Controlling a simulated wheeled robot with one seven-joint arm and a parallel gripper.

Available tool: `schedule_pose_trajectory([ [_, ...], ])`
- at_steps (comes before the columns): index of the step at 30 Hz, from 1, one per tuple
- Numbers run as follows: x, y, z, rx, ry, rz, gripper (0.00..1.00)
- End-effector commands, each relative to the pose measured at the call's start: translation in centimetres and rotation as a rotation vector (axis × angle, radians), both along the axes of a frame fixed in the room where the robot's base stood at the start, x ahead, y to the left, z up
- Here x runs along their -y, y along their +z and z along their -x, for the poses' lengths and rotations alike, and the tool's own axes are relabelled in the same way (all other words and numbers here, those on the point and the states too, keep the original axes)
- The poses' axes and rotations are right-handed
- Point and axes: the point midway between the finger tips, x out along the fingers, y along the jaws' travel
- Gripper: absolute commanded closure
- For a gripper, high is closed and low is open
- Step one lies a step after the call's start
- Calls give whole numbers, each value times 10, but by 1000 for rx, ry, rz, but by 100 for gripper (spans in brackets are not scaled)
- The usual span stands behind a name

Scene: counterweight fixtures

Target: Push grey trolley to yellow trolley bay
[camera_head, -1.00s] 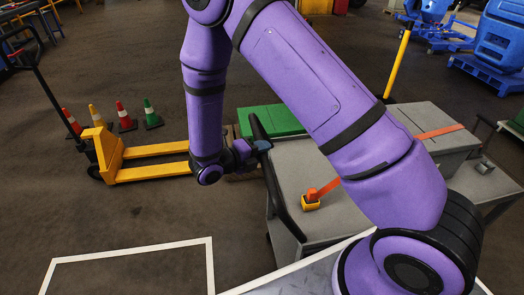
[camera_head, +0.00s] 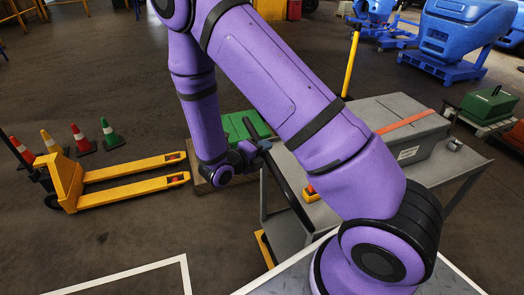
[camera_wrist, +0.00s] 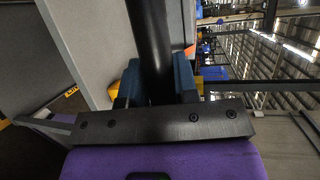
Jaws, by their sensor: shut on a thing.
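The grey trolley (camera_head: 284,222) stands in front of me, partly hidden behind my purple arm. Its dark push handle (camera_head: 288,190) runs along its near left end. My gripper (camera_head: 262,147) is at the upper end of this handle. In the wrist view, my gripper's blue fingers (camera_wrist: 157,88) are shut on either side of the black handle bar (camera_wrist: 152,40). A grey case (camera_head: 410,150) with an orange strap and a small yellow item (camera_head: 311,194) ride on the trolley. A yellow strip (camera_head: 265,249) shows low beside the trolley; I cannot tell whether it marks the bay.
A yellow pallet truck (camera_head: 130,170) and several cones (camera_head: 82,140) stand at left. A green box (camera_head: 243,127) on a pallet is behind my gripper. A yellow post (camera_head: 351,62) and blue bins (camera_head: 455,35) stand beyond. White lines (camera_head: 120,275) mark the open floor at front left.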

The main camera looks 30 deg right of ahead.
Motion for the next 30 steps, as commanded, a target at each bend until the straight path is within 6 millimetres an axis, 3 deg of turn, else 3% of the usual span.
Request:
schedule_pose_trajectory([
  [1, -1, 0, 0, 0, 2, -1, 100],
  [2, -1, 0, 0, 0, 2, -1, 66],
  [4, -1, 0, 0, 0, 2, -1, 50],
  [5, -1, 0, 0, 0, 2, -1, 47],
  [17, -10, 2, 1, 0, 2, -1, 47],
  [30, -84, 15, 17, 0, 4, -1, 47],
])
